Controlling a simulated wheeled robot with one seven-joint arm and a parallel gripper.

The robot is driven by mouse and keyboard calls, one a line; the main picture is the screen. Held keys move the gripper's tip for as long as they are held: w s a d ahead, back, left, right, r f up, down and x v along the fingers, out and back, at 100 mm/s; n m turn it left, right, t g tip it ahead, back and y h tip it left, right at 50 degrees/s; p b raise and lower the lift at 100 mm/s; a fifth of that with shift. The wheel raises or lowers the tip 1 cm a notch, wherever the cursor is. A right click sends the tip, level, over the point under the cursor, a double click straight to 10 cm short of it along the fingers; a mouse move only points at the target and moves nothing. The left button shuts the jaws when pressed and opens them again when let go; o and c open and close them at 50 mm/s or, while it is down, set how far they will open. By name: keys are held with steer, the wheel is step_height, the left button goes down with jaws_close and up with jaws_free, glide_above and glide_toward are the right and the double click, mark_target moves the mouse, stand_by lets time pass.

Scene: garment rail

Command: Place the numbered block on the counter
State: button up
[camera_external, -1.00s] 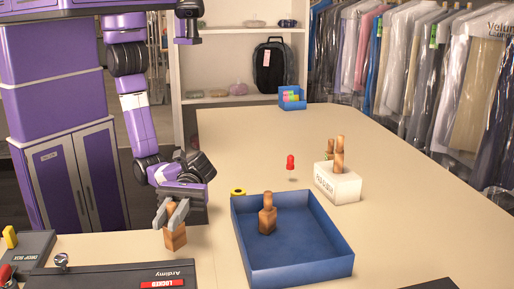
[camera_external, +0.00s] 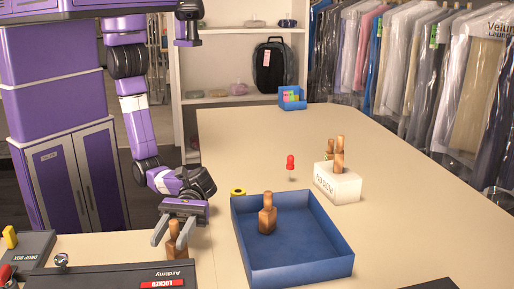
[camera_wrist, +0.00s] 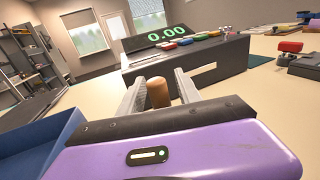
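A wooden block with an upright handle (camera_external: 177,247) stands on the counter (camera_external: 215,258), left of the blue tray and just behind the dark locked box. No number is readable on it. My gripper (camera_external: 173,236) is open around its handle. In the wrist view the round handle top (camera_wrist: 158,92) shows between my two spread fingers, with a gap on each side. The lower part of the block is hidden in that view by my gripper body. A similar wooden block (camera_external: 267,220) stands inside the blue tray (camera_external: 335,268).
A red-topped item (camera_external: 291,168) and a yellow roll (camera_external: 238,192) are near the tray. A dark box marked locked (camera_external: 110,278) lies in front.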

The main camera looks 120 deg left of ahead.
steer(key=shift+r, duration=0.2)
steer(key=b+v, duration=0.1)
steer(key=v, duration=1.1)
